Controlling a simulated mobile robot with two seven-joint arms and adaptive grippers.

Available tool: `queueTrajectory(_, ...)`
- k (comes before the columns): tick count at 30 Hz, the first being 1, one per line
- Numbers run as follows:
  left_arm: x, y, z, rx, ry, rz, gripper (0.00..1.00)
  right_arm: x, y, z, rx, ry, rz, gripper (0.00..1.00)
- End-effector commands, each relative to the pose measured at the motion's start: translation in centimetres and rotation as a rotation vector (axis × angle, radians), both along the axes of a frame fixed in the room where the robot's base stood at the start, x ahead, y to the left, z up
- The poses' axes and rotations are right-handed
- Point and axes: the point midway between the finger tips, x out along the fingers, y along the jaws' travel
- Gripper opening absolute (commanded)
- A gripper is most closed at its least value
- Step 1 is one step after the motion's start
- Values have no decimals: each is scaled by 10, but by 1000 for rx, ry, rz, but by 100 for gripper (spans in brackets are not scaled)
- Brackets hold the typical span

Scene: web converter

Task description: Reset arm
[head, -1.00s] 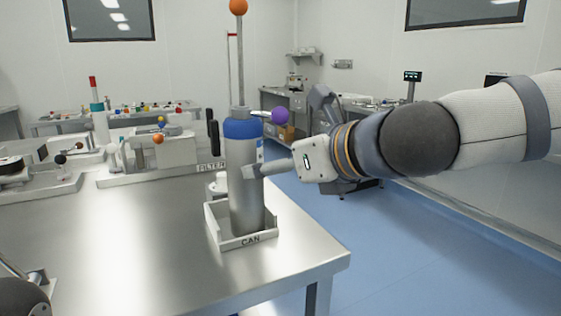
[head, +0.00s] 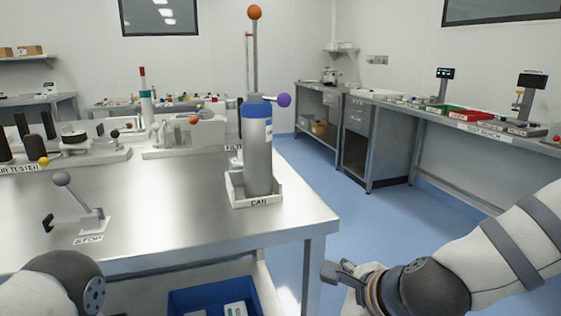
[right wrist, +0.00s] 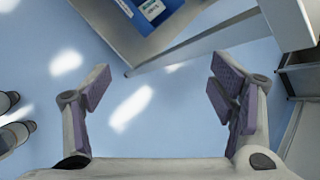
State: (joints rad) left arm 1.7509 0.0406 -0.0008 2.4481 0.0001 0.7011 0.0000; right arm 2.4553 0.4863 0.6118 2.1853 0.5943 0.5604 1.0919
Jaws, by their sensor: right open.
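My right arm comes in from the lower right in the head view. Its gripper (head: 340,272) is low beside the right front corner of the steel table, apart from it. In the right wrist view the gripper (right wrist: 160,98) is open, with nothing between its fingers and blue floor behind. The grey canister (head: 257,165) with a blue band stands upright in the white holder marked CAN (head: 240,200).
The steel table (head: 170,215) fills the left and middle. A small lever device (head: 75,210) stands on it. A blue bin (head: 210,298) is on the shelf below. A bench (head: 450,122) runs along the right wall. The blue floor (head: 360,215) between is clear.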

Motion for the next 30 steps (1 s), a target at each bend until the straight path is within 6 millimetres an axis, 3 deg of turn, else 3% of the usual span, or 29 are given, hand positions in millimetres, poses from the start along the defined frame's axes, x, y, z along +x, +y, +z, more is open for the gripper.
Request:
queueTrajectory(1,0,0,1,0,-2,0,81,-26,-7,-39,-110,38,106,78)
queueTrajectory(3,1,0,2,-1,-3,-1,81,-68,-20,-92,-274,85,300,78)
queueTrajectory(5,1,0,3,-1,-5,-1,81,-110,-34,-132,-401,129,494,78)
queueTrajectory(7,2,-1,4,-1,-8,-1,81,-166,-53,-171,-524,177,747,78)
queueTrajectory(9,3,0,5,-1,-11,-1,81,-224,-73,-199,-611,220,1019,78)
queueTrajectory(12,4,0,6,-1,-16,-1,81,-300,-100,-220,-666,255,1393,78)
queueTrajectory(15,5,0,6,-1,-18,0,81,-354,-121,-225,-663,261,1679,78)
queueTrajectory(18,5,0,7,-1,-19,0,81,-382,-132,-225,-645,252,1837,78)
queueTrajectory(20,5,0,7,-1,-19,0,81,-388,-135,-224,-639,247,1877,78)
queueTrajectory(30,5,0,6,-1,-18,0,81,-388,-135,-225,-637,246,1880,78)
